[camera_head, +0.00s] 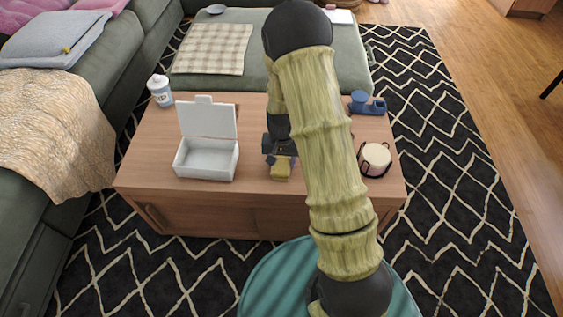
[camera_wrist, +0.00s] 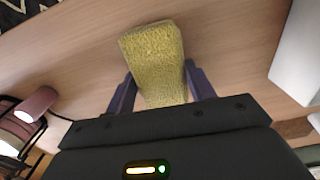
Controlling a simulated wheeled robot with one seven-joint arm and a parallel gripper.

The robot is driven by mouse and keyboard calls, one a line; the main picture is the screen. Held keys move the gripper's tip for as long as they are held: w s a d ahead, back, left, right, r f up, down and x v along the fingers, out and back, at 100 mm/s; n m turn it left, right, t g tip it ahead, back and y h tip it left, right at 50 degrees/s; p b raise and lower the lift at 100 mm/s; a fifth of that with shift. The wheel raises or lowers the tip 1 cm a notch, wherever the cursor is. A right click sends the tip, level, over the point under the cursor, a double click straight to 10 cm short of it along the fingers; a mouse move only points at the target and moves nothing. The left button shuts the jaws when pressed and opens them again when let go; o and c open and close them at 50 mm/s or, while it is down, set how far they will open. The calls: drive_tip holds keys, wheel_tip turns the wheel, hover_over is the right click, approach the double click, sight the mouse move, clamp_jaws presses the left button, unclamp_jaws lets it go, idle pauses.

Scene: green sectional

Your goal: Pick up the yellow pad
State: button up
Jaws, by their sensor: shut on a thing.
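The yellow pad (camera_wrist: 155,60) is a small textured block, seen between the two dark fingers of my gripper (camera_wrist: 160,88) in the wrist view. My gripper is shut on it, with a finger at each side. In the head view the yellow pad (camera_head: 281,168) shows at the tip of my gripper (camera_head: 280,155), over the middle of the wooden table (camera_head: 200,206). My arm hides part of the gripper there. I cannot tell whether the pad still touches the table top.
An open white box (camera_head: 206,160) stands left of the gripper, and a white bottle (camera_head: 160,90) is at the table's left. A blue object (camera_head: 367,103) and a round cream-topped container (camera_head: 375,158) are at the right. Bare table lies between the box and pad.

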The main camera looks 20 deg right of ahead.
sight(282, 160)
wheel_tip(282, 160, up, 10)
drive_tip(key=p, duration=0.4)
idle(0.4)
drive_tip(key=o, duration=0.4)
drive_tip(key=c, duration=0.3)
wheel_tip(282, 160, up, 41)
drive_tip(key=n+p, duration=0.4)
drive_tip(key=p, duration=4.9)
drive_tip(key=shift+p, duration=0.35)
drive_tip(key=shift+f, duration=0.2)
